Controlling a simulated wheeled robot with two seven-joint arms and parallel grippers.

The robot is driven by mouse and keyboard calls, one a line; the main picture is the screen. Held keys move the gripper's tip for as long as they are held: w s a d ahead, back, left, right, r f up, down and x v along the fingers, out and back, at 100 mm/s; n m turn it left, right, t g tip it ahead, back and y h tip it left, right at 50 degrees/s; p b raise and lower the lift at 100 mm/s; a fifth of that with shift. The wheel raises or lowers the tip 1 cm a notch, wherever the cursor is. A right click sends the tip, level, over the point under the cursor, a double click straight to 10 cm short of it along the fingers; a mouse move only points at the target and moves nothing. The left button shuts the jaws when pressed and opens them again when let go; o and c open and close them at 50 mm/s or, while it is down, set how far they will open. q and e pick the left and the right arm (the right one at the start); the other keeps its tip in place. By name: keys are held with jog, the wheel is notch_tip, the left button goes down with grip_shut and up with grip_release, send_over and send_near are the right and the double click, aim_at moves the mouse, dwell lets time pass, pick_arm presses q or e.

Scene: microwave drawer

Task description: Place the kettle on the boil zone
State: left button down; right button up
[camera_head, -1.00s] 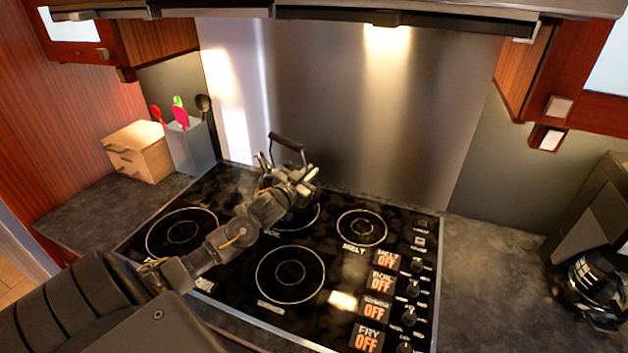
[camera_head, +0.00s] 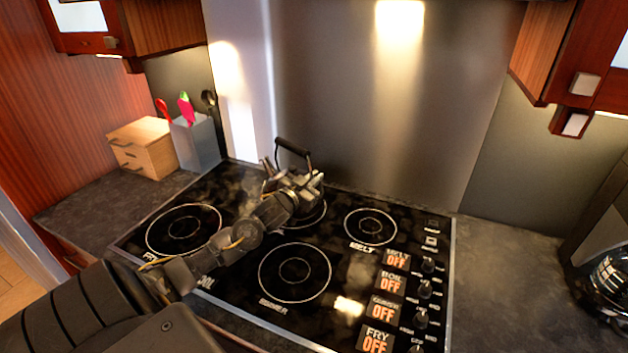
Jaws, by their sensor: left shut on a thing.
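The kettle (camera_head: 293,148) is at the back of the black cooktop (camera_head: 240,190), with its dark arched handle rising above my gripper. Its body is mostly hidden behind my left gripper (camera_head: 303,184), which is shut on it. The kettle appears over or just behind the rear middle ring (camera_head: 313,218); I cannot tell whether it touches the glass. My arm hides part of that ring. My right gripper is not in view.
The left ring (camera_head: 184,230), front ring (camera_head: 295,272) and melt ring (camera_head: 370,227) are bare. Knobs (camera_head: 425,289) line the cooktop's right side. A utensil holder (camera_head: 195,143) and wooden box (camera_head: 143,148) stand left. A coffee maker (camera_head: 606,245) stands right.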

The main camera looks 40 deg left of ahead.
pick_arm(q)
jog(key=shift+r, duration=0.25)
jog(key=c, duration=1.8)
grip_release()
jog(key=shift+f, duration=0.25)
jog(key=shift+o, duration=1.3)
jog(key=shift+s, duration=0.1)
jog(key=shift+d, duration=0.1)
jog(key=shift+s, duration=0.1)
jog(key=s+d+b, duration=0.1)
jog(key=s+b, duration=0.1)
jog(key=s, duration=0.9)
jog(key=shift+s+d+b, duration=0.15)
jog(key=shift+s+b, duration=0.2)
